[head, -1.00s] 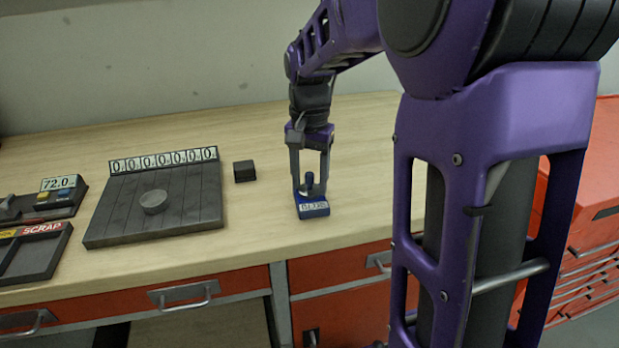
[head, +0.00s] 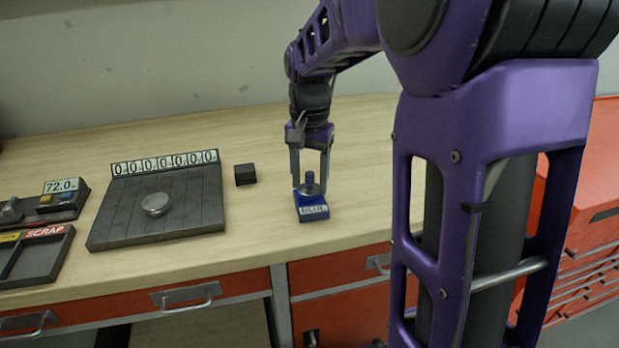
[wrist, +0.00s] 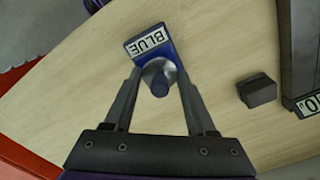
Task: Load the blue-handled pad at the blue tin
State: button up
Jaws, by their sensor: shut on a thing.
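My gripper (head: 310,180) is shut on the pad, with one finger on each side. It also shows in the wrist view (wrist: 159,76). The blue tin (wrist: 150,42), a small blue box with a white BLUE label, is on the bench directly below or against the pad. The tin also shows in the head view (head: 311,207). The disc overlaps one end of the tin and hides its top there. I cannot tell whether they touch.
A small black block (head: 245,174) stands left of my gripper. Farther left is a dark slatted plate (head: 120,210) with a round metal disc (head: 156,205) and a digit counter. A SCRAP tray (head: 48,262) and a 72.0 display unit (head: 66,190) stand at the far left.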

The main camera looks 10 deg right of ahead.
aim_at(310, 173)
jog(key=shift+r+p, duration=2.25)
jog(key=shift+r, duration=0.7)
